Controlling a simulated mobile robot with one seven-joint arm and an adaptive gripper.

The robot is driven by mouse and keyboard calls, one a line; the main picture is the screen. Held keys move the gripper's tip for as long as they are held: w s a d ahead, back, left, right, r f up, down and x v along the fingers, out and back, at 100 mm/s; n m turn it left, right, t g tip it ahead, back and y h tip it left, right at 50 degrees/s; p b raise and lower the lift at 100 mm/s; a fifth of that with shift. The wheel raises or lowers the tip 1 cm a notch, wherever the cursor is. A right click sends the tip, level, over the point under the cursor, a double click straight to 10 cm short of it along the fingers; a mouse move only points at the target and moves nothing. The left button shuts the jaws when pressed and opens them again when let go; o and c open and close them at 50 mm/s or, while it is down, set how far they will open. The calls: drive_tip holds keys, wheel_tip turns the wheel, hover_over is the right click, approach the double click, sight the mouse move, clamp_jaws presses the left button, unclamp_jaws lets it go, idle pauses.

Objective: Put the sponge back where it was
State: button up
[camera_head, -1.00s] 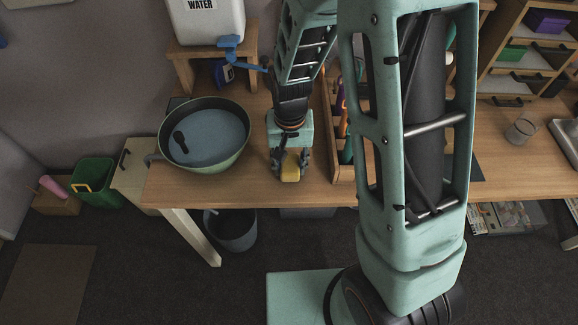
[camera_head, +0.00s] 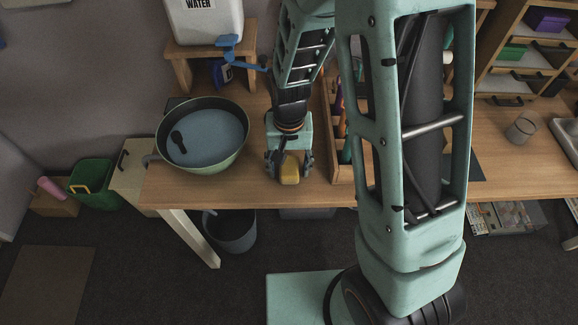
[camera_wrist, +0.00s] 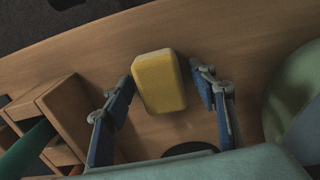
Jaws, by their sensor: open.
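The yellow sponge (camera_head: 290,169) is on the wooden table near its front edge, right of the green basin. In the wrist view the sponge (camera_wrist: 159,81) sits between the fingertips of my gripper (camera_wrist: 166,92), with a gap on each side. In the head view my gripper (camera_head: 290,167) is low at the table, its fingers open on either side of the sponge. The sponge's underside is hidden, so I cannot tell for sure whether it lies flat.
A green basin with blue water (camera_head: 203,133) and a dark item stands to the left. A water container (camera_head: 205,22) with a blue tap is on a wooden stand behind. A wooden organiser (camera_head: 343,172) is close on the right. The table's front edge (camera_head: 240,204) is near.

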sight(288, 167)
wheel_tip(288, 167, up, 12)
drive_tip(key=p, duration=0.1)
drive_tip(key=shift+r, duration=0.1)
idle(0.4)
drive_tip(key=shift+a, duration=0.1)
